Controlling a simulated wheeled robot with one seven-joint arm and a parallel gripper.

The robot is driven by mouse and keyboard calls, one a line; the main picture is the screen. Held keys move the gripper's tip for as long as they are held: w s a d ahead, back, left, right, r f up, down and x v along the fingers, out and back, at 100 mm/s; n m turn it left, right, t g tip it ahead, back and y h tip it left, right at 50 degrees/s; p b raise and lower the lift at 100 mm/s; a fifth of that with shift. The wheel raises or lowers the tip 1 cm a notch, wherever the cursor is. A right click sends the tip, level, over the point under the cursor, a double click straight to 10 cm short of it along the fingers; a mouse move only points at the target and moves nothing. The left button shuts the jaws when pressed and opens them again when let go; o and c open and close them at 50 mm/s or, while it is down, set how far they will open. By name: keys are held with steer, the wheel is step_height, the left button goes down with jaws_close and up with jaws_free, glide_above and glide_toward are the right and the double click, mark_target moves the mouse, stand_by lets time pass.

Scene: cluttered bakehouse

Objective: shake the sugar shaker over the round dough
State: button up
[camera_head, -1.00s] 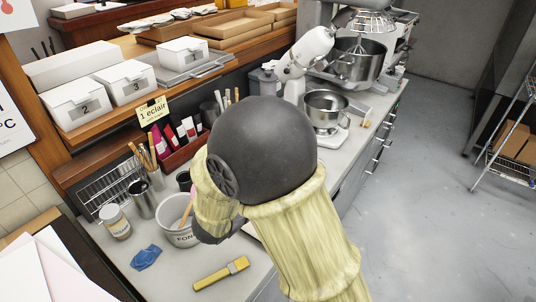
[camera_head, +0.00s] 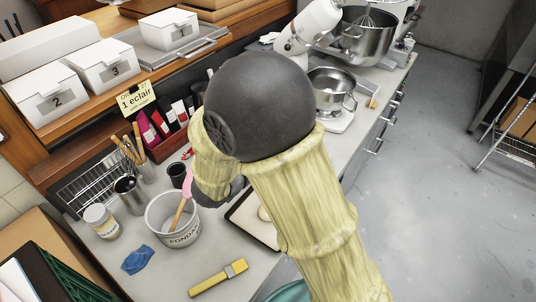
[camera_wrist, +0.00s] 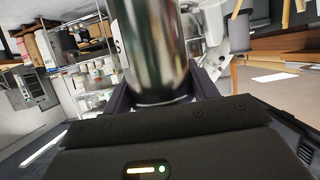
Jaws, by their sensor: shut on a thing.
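A shiny metal cylinder, which I take to be the sugar shaker (camera_wrist: 150,45), fills the upper middle of the wrist view. My gripper (camera_wrist: 162,90) is shut on it, with a dark finger on each side. The shaker's far end runs out of the frame, so its top is hidden. In the head view my arm hides the gripper and the shaker. A pale rounded lump, probably the round dough (camera_head: 263,213), lies on a tray (camera_head: 240,210) on the counter. My arm covers much of both. I cannot tell how the shaker is placed over the dough.
A white fondant bucket (camera_head: 172,228) with a pink-tipped spatula stands left of the tray. A blue cloth (camera_head: 138,259), a yellow-handled brush (camera_head: 218,278) and a jar (camera_head: 101,221) lie or stand nearby.

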steer(key=shift+p, duration=0.3)
